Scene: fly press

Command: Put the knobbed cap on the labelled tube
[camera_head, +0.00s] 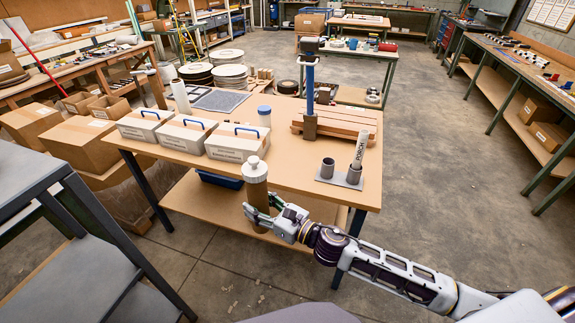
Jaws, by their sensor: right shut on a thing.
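A white knobbed cap (254,169) sits on top of a tan-brown cylinder (256,192). My right gripper (262,216) is shut around the lower part of this cylinder and holds it upright at the table's front edge. A pale tube with dark lettering (360,149) stands slightly tilted in the right cup of a grey two-cup holder (339,179) on the table. The tube is to the right of my right gripper and apart from it. Its lower end is hidden in the cup. The left cup looks empty. My left gripper is not in view.
The wooden table (290,180) carries several grey boxes with blue handles (237,142), a blue-capped jar (264,115) and a blue upright press (310,95) beside wooden boards. Cardboard boxes (80,143) stand at left. A grey cart (50,215) is at front left.

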